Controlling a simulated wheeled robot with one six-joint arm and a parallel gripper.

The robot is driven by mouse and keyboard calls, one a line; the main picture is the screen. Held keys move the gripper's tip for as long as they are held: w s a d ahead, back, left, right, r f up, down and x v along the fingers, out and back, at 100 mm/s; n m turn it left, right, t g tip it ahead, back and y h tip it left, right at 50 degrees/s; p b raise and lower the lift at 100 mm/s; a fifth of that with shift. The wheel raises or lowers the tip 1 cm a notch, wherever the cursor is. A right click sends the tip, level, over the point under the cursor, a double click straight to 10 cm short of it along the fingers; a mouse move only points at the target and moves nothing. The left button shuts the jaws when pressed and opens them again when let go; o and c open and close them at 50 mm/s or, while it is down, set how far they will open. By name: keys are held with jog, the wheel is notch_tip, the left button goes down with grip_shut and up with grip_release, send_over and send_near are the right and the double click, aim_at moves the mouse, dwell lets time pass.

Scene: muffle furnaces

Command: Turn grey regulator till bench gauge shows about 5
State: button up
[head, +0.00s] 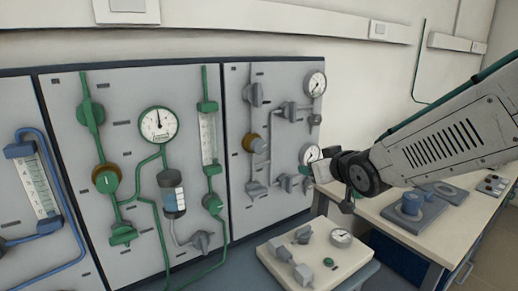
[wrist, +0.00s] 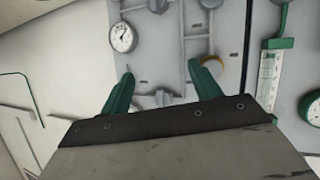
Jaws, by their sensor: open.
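A low pale box stands on the bench in the head view, with a small round bench gauge (head: 340,237) at its back right. Its needle is too small to read. Grey fittings (head: 303,233) sit on the box; I cannot tell which is the grey regulator. In the wrist view my gripper (wrist: 162,70) has its two green fingers spread wide apart, with nothing between them. It faces the grey pipework panel, where a grey knob (wrist: 163,97) shows beyond and between the fingers.
A wall panel (head: 240,190) carries grey pipes, valves and a round upper gauge (head: 315,84). The panel left of it has green pipes and a large gauge (head: 158,125). A bench with a blue-grey fitting (head: 411,203) stands at the right, below my arm.

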aim_at(261, 148)
jog(key=w+a+n+y, duration=0.1)
jog(key=w+a+y, duration=0.1)
jog(key=a, duration=0.3)
jog(key=w+a+n+t+y, duration=0.1)
jog(key=w+a+y, duration=0.1)
jog(key=w+a, duration=0.3)
jog(key=w+a+n+t+y, duration=0.1)
jog(key=w+a+y, duration=0.1)
jog(key=a, duration=0.3)
jog(key=shift+w+r, duration=0.2)
jog(key=shift+w, duration=0.55)
jog(key=c, duration=1)
